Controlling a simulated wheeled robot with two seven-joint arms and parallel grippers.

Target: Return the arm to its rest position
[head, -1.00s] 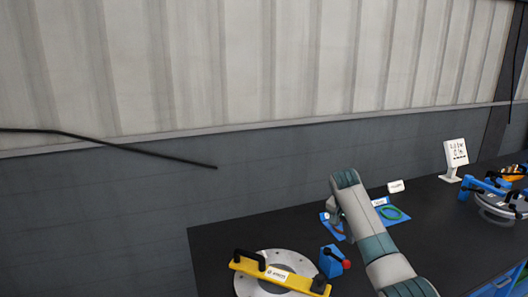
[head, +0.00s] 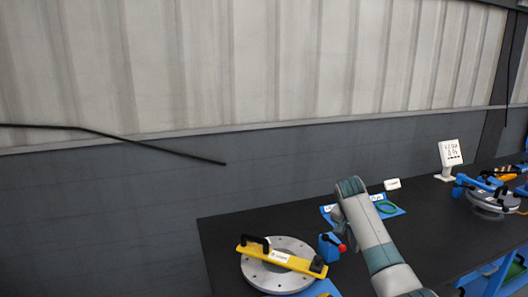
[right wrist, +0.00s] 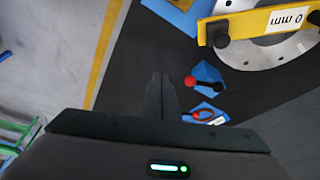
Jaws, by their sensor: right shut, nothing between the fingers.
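My right arm (head: 368,235) comes in from the lower right of the head view and reaches over the black bench. My right gripper (right wrist: 160,82) shows in the right wrist view with its two dark fingers together and nothing between them. It is over the bench's edge side, apart from the blue block with a red knob (right wrist: 206,80). In the head view the fingers are mostly hidden by the arm. My left gripper is in neither view.
A round grey flange (head: 257,275) with a yellow bar (head: 300,263) lies left of my arm. Blue mats with rings (head: 386,205), a white display (head: 450,155) and a second clamped assembly (head: 488,200) stand further right.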

